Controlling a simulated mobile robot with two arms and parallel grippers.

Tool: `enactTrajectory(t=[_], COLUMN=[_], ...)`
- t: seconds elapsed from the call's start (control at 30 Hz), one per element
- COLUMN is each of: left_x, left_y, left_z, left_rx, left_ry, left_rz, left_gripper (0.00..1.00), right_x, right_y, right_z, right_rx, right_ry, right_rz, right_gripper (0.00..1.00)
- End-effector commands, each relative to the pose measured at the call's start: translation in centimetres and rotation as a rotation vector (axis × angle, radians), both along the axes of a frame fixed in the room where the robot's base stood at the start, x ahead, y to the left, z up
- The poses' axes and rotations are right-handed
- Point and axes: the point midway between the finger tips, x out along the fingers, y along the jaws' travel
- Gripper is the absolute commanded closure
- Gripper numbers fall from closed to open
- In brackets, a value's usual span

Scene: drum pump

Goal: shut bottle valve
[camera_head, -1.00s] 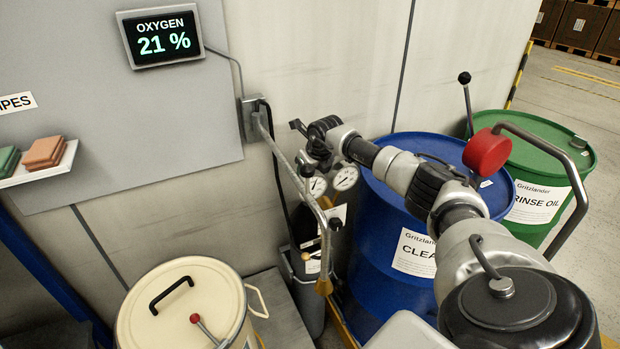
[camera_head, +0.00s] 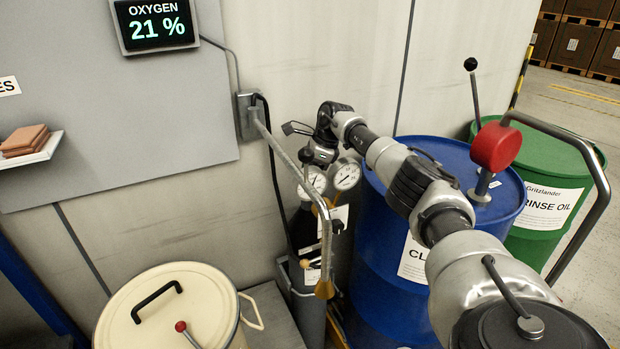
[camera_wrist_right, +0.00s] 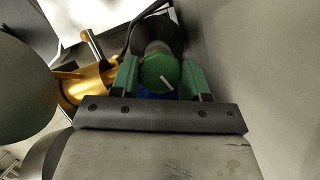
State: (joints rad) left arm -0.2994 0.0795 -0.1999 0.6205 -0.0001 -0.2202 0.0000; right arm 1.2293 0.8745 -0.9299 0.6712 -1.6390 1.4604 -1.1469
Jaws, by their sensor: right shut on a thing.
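The gas bottle (camera_head: 305,240) stands against the wall, dark at the top, with two round gauges (camera_head: 347,174) at its head. Its valve knob (camera_wrist_right: 160,71) is green with a white mark line, seen face-on in the right wrist view. My right gripper (camera_wrist_right: 163,80) is shut on this knob, with one green-padded finger on each side. In the head view my right gripper (camera_head: 314,153) is small and dark above the gauges, and the knob cannot be made out there. Brass regulator parts (camera_wrist_right: 90,84) lie just left of the fingers in the wrist view. My left gripper is not in view.
A bent metal pipe (camera_head: 292,170) with a brass-coloured nozzle runs in front of the bottle. A blue drum (camera_head: 385,285) stands close on the right, under my right arm, with a green drum (camera_head: 535,240) behind. A cream lidded drum (camera_head: 205,305) stands front left.

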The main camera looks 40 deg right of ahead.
Motion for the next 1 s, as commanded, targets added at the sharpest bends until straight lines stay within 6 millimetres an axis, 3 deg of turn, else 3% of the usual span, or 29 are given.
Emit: enactTrajectory(t=[0.1,0.3,1.0], left_x=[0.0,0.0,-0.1], left_y=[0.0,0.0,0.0], left_z=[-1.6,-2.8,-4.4], left_rx=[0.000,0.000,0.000], left_ry=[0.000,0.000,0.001], left_rz=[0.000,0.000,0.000], left_gripper=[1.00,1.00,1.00], right_x=[0.1,0.2,0.1], right_y=[0.0,0.0,-0.1], right_z=[-0.4,-0.2,0.0], right_rx=[0.000,-0.001,-0.004], right_ry=[-0.002,-0.001,0.000], right_rz=[0.107,0.235,0.387], right_gripper=[0.78,0.78,0.78])
